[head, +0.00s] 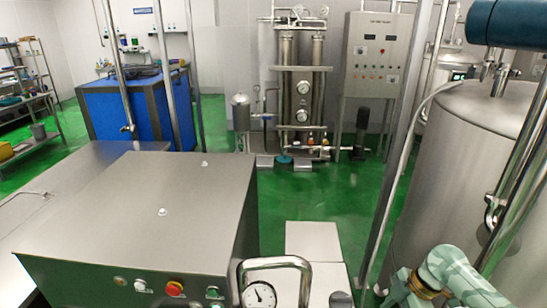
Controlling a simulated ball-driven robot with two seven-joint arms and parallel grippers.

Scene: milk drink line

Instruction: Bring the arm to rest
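Neither of my grippers shows in the head view, and I make out no part of either arm that I can be sure of. No object held by a gripper can be seen.
A steel machine cabinet (140,205) with buttons fills the lower left. A large steel tank (460,170) stands at right, with pale green piping (455,275) below. A blue machine (125,110) and a control cabinet (376,55) stand behind. Green floor (335,185) is open in the middle.

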